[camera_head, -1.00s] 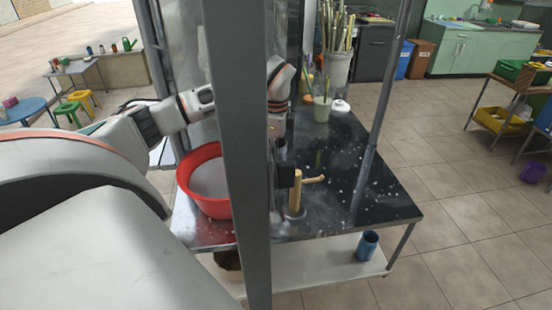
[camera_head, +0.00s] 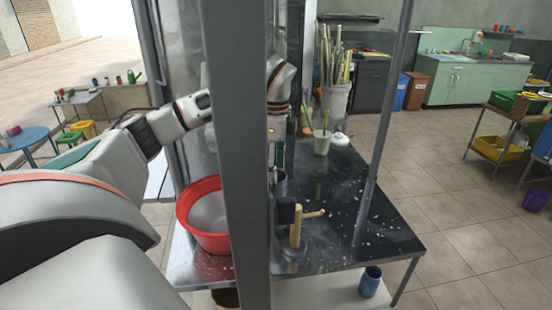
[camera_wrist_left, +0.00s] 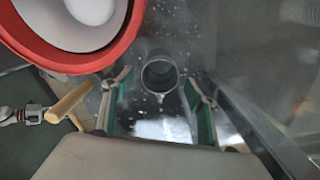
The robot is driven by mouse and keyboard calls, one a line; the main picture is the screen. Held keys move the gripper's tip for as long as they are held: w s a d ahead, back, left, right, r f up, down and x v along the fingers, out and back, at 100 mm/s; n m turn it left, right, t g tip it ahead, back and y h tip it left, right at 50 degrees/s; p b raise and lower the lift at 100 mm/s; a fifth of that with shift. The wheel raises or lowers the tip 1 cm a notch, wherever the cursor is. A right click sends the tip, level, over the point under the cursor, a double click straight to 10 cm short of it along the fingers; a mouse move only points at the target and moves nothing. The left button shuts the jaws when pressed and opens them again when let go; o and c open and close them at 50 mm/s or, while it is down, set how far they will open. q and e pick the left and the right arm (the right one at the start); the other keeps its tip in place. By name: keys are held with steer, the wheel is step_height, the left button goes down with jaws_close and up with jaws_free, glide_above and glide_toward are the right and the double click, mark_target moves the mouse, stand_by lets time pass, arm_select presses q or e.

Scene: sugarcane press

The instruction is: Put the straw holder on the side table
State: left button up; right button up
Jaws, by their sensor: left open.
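My left gripper (camera_head: 279,155) points down over the dark speckled table, partly hidden by a grey post. In the left wrist view its two green-lined fingers (camera_wrist_left: 158,80) are apart, with nothing held. A grey open-topped cylinder (camera_wrist_left: 160,74), possibly the straw holder, shows between and beyond the fingers. It also shows partly in the head view (camera_head: 280,180), below the gripper. I cannot tell whether the fingers touch it. A pale green cup (camera_head: 321,143) with a stick in it stands farther back. My right gripper is not in view.
A red basin (camera_head: 190,218) and a wooden handle (camera_head: 297,228) are close to the left gripper. Grey posts rise at the table (camera_head: 400,237). A clear container of canes (camera_head: 335,100) stands behind. A blue cup (camera_head: 370,281) is on the lower shelf. Tiled floor lies open at right.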

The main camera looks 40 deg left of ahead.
arm_select(q)
steer(key=shift+r, duration=1.85)
